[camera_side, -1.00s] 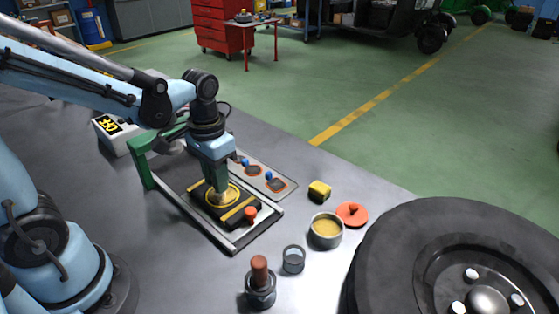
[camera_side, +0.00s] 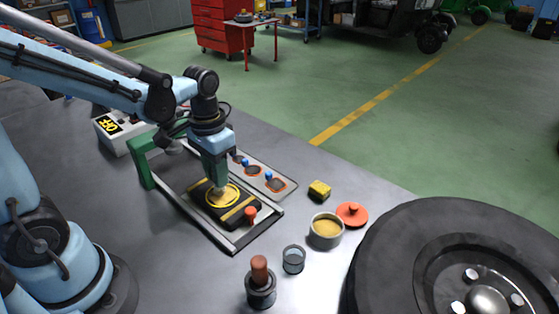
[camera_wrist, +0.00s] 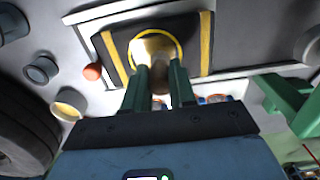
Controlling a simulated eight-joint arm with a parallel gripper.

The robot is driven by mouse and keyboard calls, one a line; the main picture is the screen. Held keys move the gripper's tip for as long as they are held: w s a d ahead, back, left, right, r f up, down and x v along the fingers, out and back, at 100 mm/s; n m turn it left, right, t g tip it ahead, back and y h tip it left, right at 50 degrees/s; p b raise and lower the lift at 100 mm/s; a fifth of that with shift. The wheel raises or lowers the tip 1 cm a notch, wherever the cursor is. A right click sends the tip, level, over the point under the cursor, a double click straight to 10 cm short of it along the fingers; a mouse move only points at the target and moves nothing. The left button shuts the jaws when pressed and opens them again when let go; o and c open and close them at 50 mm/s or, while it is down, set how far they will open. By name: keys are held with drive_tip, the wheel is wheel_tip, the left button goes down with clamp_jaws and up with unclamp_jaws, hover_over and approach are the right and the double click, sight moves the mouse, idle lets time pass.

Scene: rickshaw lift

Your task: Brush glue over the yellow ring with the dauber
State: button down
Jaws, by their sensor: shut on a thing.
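The yellow ring (camera_side: 239,195) is marked on a black patch (camera_side: 206,205) with yellow bars, clamped flat in a metal frame. The ring also shows in the wrist view (camera_wrist: 182,47). My gripper (camera_side: 217,181) is above the ring, its green fingers shut on the dauber (camera_wrist: 154,48). The dauber's pale tan head (camera_side: 219,190) points down inside the ring, at or just over the patch; I cannot tell whether it touches. It hides part of the ring's middle. An open tin of yellowish glue (camera_side: 326,231) stands to the right of the frame.
A red-orange lid (camera_side: 351,214), a yellow block (camera_side: 319,190), an empty-looking cup (camera_side: 293,260) and a brown-handled tool in a dark holder (camera_side: 260,285) stand nearby. A big tyre (camera_side: 400,250) fills the right. The frame's green upright (camera_side: 142,165) and red knob (camera_side: 250,213) stick up.

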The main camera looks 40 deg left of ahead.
drive_tip(key=shift+a, duration=1.6)
drive_tip(key=shift+w, duration=0.4)
drive_tip(key=shift+w+d, duration=0.2)
drive_tip(key=shift+d, duration=3.85)
wheel_tip(320, 180, up, 8)
drive_tip(key=shift+s+a, duration=0.1)
